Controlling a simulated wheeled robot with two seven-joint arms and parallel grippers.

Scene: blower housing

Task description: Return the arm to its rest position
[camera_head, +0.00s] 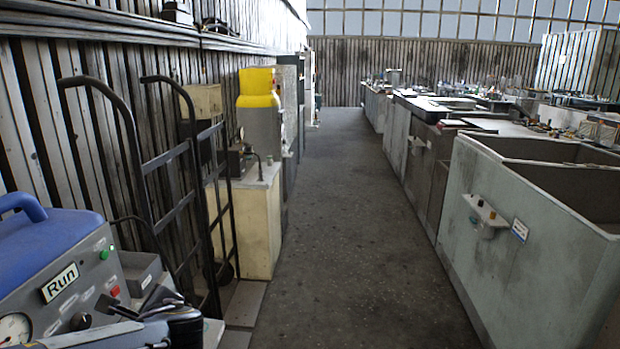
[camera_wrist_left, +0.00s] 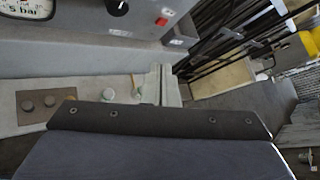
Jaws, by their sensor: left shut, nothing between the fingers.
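My left gripper (camera_head: 135,306) is at the bottom left of the head view, dark and shut with nothing held. It is close in front of the grey machine (camera_head: 85,280) with the blue top, "Run" label, green and red buttons and a gauge. Whether it touches the machine I cannot tell. In the left wrist view the machine's front panel (camera_wrist_left: 145,18) shows at the top, with the gauge and red button. A wide dark riveted part fills the bottom of that view. My right gripper is not in view.
A black hand truck (camera_head: 185,165) leans by the wall beyond the machine. A cream cabinet (camera_head: 262,225) and a yellow item (camera_head: 257,88) stand past it. The floor aisle (camera_head: 340,230) is clear. Grey-green open bins (camera_head: 510,250) line the right.

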